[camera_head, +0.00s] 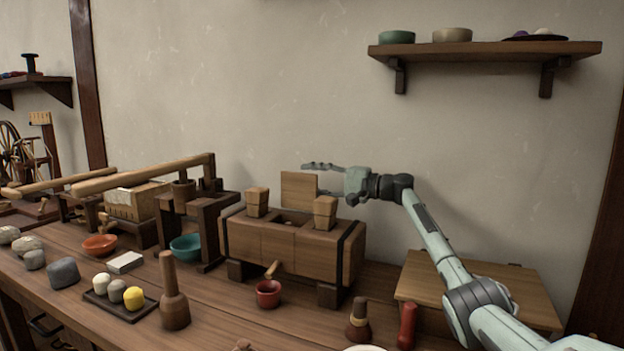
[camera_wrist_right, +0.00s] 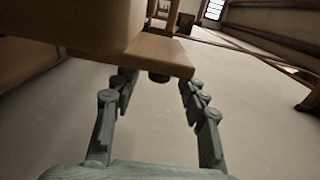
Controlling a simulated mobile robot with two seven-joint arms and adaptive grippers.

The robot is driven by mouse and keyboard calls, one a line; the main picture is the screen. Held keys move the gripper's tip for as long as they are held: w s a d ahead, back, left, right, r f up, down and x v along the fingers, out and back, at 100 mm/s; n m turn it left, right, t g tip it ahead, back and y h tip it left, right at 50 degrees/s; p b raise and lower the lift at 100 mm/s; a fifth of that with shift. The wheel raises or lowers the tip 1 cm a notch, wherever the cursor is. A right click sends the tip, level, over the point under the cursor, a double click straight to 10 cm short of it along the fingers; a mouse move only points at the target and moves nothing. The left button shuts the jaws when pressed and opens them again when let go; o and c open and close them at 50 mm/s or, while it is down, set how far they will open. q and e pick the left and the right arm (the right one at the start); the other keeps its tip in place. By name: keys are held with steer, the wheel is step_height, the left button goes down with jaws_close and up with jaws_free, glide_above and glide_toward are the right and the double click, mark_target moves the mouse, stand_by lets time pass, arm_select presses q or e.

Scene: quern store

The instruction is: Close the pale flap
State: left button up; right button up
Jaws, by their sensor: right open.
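The pale flap (camera_head: 297,190) is a light wooden board standing upright on top of the wooden trough box (camera_head: 268,250), open. It rises behind the opening between two wooden blocks (camera_head: 257,201). My right gripper (camera_head: 315,178) comes in from the right with its jaws apart at the flap's upper right edge. In the right wrist view the open fingers (camera_wrist_right: 158,82) point toward a brown board (camera_wrist_right: 165,52) that looks like the flap. I cannot tell whether they touch it. My left gripper is not in view.
A small red cup (camera_head: 268,294) stands below the box's spout. A wooden pestle (camera_head: 172,295) and a dark tray with several stones (camera_head: 120,305) are at the front left. A lever press (camera_head: 150,175) stands left. A wall shelf (camera_head: 485,52) hangs upper right.

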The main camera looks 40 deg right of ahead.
mark_target(317, 181)
steer(key=shift+c, duration=0.5)
jaws_close()
steer(key=shift+f, duration=0.1)
steer(key=shift+s+a+r+n+b, duration=0.15)
steer(key=shift+s+a+n+b, duration=0.2)
steer(key=shift+a+b, duration=0.2)
steer(key=shift+s+a+r+n+b, duration=0.1)
steer(key=shift+s+a+n+b, duration=0.1)
steer(key=shift+a+n+b, duration=0.35)
steer(key=shift+s+a, duration=0.15)
steer(key=shift+a, duration=0.15)
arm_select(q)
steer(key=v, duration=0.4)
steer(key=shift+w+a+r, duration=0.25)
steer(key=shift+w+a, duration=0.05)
arm_select(e)
steer(key=shift+o, duration=0.5)
jaws_free()
steer(key=shift+r, duration=0.1)
